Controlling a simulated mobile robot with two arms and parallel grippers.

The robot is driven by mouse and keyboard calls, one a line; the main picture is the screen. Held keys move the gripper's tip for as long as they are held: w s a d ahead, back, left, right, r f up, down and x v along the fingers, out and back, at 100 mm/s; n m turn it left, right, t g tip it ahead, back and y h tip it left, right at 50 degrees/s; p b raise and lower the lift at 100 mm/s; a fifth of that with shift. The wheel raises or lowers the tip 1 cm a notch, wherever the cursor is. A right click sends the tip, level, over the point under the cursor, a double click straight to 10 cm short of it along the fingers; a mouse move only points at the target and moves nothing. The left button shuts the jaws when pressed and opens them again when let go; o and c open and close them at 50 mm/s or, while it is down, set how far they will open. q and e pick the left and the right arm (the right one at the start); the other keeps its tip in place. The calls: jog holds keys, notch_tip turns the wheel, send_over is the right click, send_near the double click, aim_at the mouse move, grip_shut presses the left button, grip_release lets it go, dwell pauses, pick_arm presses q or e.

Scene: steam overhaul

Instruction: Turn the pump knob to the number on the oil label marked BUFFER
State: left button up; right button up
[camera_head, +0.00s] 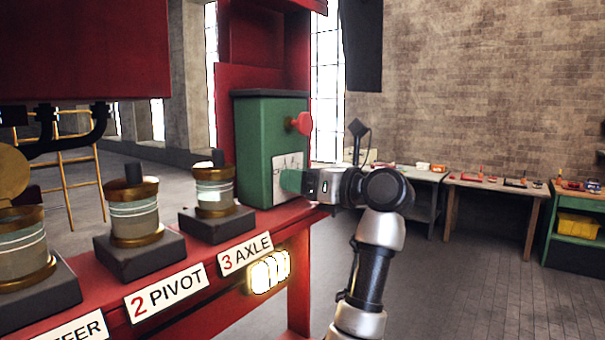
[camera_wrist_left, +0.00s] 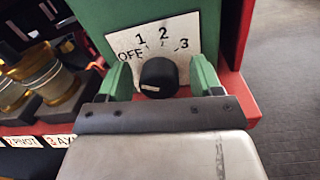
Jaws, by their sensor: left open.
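The black pump knob (camera_wrist_left: 158,74) sits on a white dial plate (camera_wrist_left: 187,28) marked OFF, 1, 2 and 3. My left gripper (camera_wrist_left: 162,70) is open, with one green finger on each side of the knob; I cannot tell if they touch it. The knob has a small pale mark, but its setting is unclear. In the head view my left gripper (camera_head: 291,182) is at the green pump box (camera_head: 262,130), hiding the knob. The label ending in FFER (camera_head: 78,332) is cut off, its number out of view. Labels 2 PIVOT (camera_head: 166,291) and 3 AXLE (camera_head: 246,254) show fully.
Oil cups on dark bases, including the pivot one (camera_head: 134,215) and the axle one (camera_head: 214,190), stand on the red ledge left of the box. A red knob (camera_head: 301,123) sticks out of the box's side. Workbenches (camera_head: 495,187) line the far wall; the floor between is clear.

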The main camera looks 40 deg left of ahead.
jog(key=shift+d, duration=0.2)
pick_arm(q)
jog(key=shift+c, duration=0.7)
jog(key=c, duration=0.8)
pick_arm(e)
jog(key=shift+d, duration=0.35)
pick_arm(q)
jog(key=shift+m, duration=0.3)
pick_arm(e)
jog(key=shift+f, duration=0.1)
pick_arm(q)
jog(key=m+b, duration=0.1)
jog(key=m, duration=0.2)
jog(key=shift+m, duration=2.1)
pick_arm(e)
jog(key=shift+f, duration=0.4)
jog(key=shift+a, duration=0.1)
pick_arm(q)
jog(key=o, duration=0.9)
